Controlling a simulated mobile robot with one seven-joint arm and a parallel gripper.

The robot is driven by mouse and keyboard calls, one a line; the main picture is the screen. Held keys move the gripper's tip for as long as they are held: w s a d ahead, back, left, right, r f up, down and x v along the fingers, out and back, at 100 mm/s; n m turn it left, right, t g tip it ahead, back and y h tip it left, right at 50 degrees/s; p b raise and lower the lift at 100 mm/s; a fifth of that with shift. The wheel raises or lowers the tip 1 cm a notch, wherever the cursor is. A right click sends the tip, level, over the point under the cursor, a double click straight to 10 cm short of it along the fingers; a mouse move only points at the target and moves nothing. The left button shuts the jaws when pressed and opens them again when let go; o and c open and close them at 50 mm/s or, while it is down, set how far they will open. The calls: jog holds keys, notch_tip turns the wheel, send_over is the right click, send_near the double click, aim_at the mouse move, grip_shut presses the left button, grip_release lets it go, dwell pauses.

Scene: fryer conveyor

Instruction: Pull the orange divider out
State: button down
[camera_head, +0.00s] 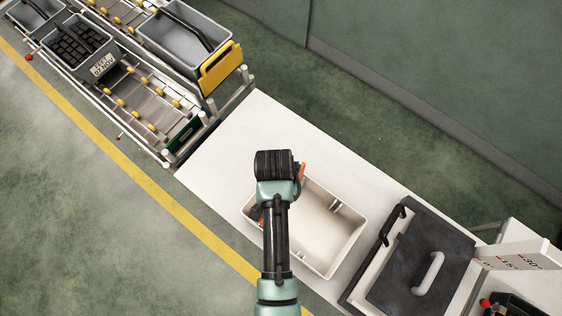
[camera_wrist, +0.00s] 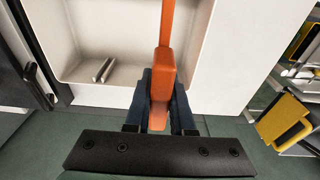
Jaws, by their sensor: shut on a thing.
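The orange divider (camera_wrist: 165,62) shows in the wrist view with its near end between my gripper's two dark fingers. My gripper (camera_wrist: 160,95) is shut on it. In the head view only small orange parts of the divider (camera_head: 301,171) show beside my gripper (camera_head: 280,165), and my arm hides the rest. The divider is at the left part of a white bin (camera_head: 338,262) on the white table. I cannot tell whether its lower part is still seated in the bin. The bin's right part is empty.
A dark fryer lid with a grey handle (camera_head: 428,272) is right of the bin. A roller conveyor (camera_head: 140,95) with grey bins and a yellow-ended bin (camera_head: 221,68) stands at the upper left. The white table (camera_head: 235,130) is clear above the bin.

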jog(key=shift+r, duration=1)
jog(key=shift+r, duration=0.15)
jog(key=shift+r, duration=1.35)
jog(key=shift+s, duration=0.1)
